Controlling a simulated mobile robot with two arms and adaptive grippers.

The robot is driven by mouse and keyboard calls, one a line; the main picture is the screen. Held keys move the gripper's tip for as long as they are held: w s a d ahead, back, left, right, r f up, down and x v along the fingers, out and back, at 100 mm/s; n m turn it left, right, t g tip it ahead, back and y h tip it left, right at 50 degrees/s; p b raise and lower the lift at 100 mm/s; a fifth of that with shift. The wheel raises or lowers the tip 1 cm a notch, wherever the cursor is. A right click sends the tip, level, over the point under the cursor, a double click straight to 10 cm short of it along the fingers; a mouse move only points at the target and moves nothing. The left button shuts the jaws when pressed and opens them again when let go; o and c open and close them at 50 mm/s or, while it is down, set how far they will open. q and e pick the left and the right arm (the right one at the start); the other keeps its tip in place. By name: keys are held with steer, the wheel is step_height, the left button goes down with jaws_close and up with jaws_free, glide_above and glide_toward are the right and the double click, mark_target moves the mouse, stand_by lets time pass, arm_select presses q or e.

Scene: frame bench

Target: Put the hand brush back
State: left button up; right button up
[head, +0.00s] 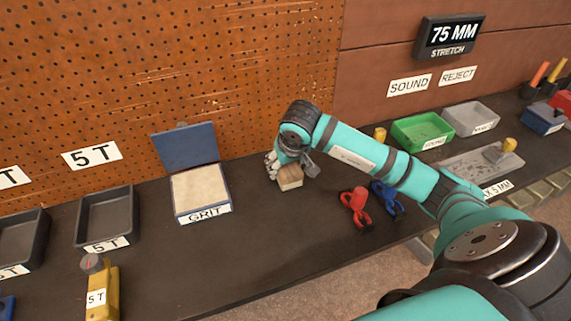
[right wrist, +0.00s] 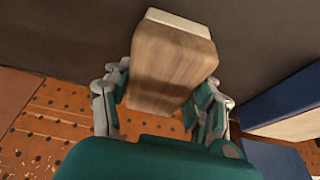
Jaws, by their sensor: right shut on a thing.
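The hand brush (head: 290,178) is a small wooden block with a pale edge. It is at the bench's middle, to the right of the blue GRIT box. My right gripper (head: 278,165) is shut on it. In the right wrist view the brush's wooden back (right wrist: 172,62) lies between the two fingers of my right gripper (right wrist: 160,105), with a whitish strip at its far end. I cannot tell whether the brush touches the dark bench top (head: 250,240) or is just above it. My left gripper is not in view.
The GRIT box (head: 203,214) has its blue lid (head: 184,148) open. Black trays (head: 106,218) and a yellow tool (head: 103,293) stand at left. Red (head: 356,205) and blue (head: 387,198) clamps lie under my right arm. Green (head: 421,132) and grey (head: 470,119) bins stand at right.

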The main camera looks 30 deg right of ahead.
steer(key=shift+f, duration=0.2)
steer(key=o, duration=1.1)
steer(key=shift+o, duration=0.2)
steer(key=shift+r, duration=0.15)
steer(key=shift+r, duration=0.25)
steer(key=v, duration=1.1)
steer(key=shift+s+r, duration=0.2)
steer(key=shift+r, duration=0.1)
